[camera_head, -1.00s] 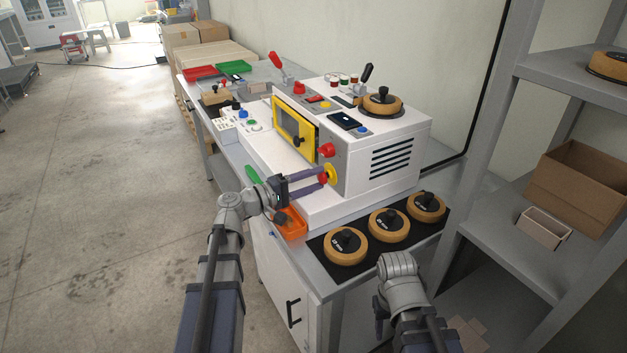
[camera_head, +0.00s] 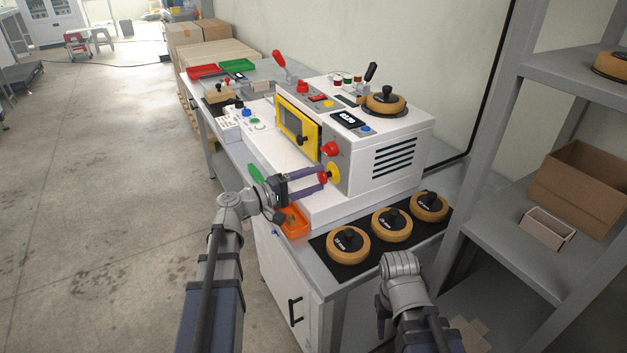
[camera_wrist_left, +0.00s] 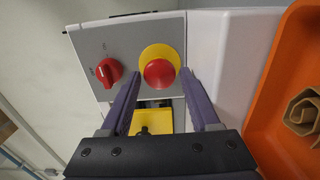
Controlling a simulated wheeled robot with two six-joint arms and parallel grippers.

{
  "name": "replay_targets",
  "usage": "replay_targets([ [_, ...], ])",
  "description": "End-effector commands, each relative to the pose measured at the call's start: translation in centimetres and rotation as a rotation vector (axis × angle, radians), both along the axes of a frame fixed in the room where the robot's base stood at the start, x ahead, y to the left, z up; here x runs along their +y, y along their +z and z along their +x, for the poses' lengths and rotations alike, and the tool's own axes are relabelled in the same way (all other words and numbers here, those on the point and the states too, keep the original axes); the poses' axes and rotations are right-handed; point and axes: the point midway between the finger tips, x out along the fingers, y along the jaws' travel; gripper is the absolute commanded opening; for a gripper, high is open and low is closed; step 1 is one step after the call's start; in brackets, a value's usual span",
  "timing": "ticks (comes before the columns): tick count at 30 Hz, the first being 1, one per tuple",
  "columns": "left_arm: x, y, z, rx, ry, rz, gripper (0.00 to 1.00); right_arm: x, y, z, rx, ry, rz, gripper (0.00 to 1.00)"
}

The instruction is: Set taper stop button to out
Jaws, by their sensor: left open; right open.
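In the left wrist view a gap shows between head and fingers. My right gripper (camera_head: 380,322) is low at the right, mostly hidden by its own wrist.
A red rotary knob (camera_head: 330,149) is close to the button; it also shows in the left wrist view (camera_wrist_left: 109,72). An orange bin (camera_head: 296,226) lies just below my left gripper. Several tape rolls stand on a black mat (camera_head: 322,245). Shelving (camera_head: 505,225) is at the right.

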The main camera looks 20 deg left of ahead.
Motion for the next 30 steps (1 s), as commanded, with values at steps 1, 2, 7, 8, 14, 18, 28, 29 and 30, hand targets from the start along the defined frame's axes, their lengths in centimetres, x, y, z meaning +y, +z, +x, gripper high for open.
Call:
replay_targets([
  [1, 0.1, 0.0, -0.1, 0.0, 0.001, 0.0, 0.62, 0.0, 0.0, 0.0, 0.0, 0.0, 0.0, 0.5],
  [2, 0.2, 0.0, -0.2, 0.0, 0.001, 0.0, 0.62, 0.0, 0.0, 0.0, 0.0, 0.0, 0.0, 0.5],
  [7, 1.8, 0.0, -1.8, 0.0, 0.004, 0.0, 0.62, 0.0, 0.0, 0.0, 0.0, 0.0, 0.0, 0.5],
  [8, 2.1, 0.0, -2.2, 0.0, 0.005, 0.0, 0.62, 0.0, 0.0, 0.0, 0.0, 0.0, 0.0, 0.5],
  [14, 4.3, 0.0, -4.3, 0.0, 0.004, 0.0, 0.62, 0.0, 0.0, 0.0, 0.0, 0.0, 0.0, 0.5],
  [18, 5.2, 0.0, -5.2, 0.0, 0.002, 0.0, 0.62, 0.0, 0.0, 0.0, 0.0, 0.0, 0.0, 0.5],
  [28, 5.5, 0.0, -5.5, 0.0, 0.0, 0.0, 0.62, 0.0, 0.0, 0.0, 0.0, 0.0, 0.0, 0.5],
  [29, 5.5, 0.0, -5.5, 0.0, 0.0, 0.0, 0.62, 0.0, 0.0, 0.0, 0.0, 0.0, 0.0, 0.5],
  [30, 5.5, 0.0, -5.5, 0.0, 0.0, 0.0, 0.62, 0.0, 0.0, 0.0, 0.0, 0.0, 0.0, 0.5],
])
